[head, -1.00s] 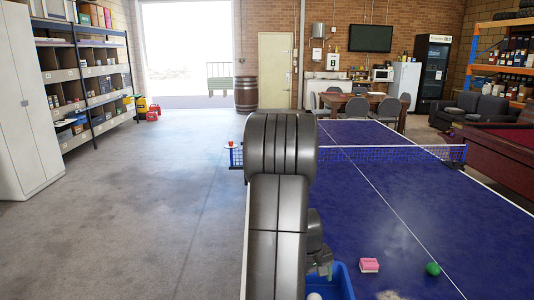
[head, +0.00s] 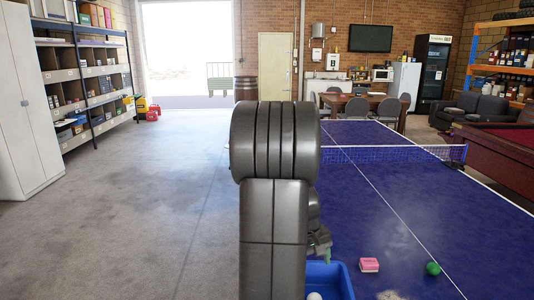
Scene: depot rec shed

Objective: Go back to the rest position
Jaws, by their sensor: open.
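My gripper (head: 323,255) shows only in part, behind my dark grey arm and above the blue bin. It is open, and I see nothing held in it. My arm stands upright in the middle of the head view and hides the near left part of the blue table tennis table (head: 400,225).
A blue bin (head: 343,281) with a white ball (head: 314,296) in it is at the table's near edge. A pink box (head: 369,265) and a green ball (head: 433,269) lie on the table. The net (head: 400,153) crosses it. The floor (head: 150,220) at left is clear.

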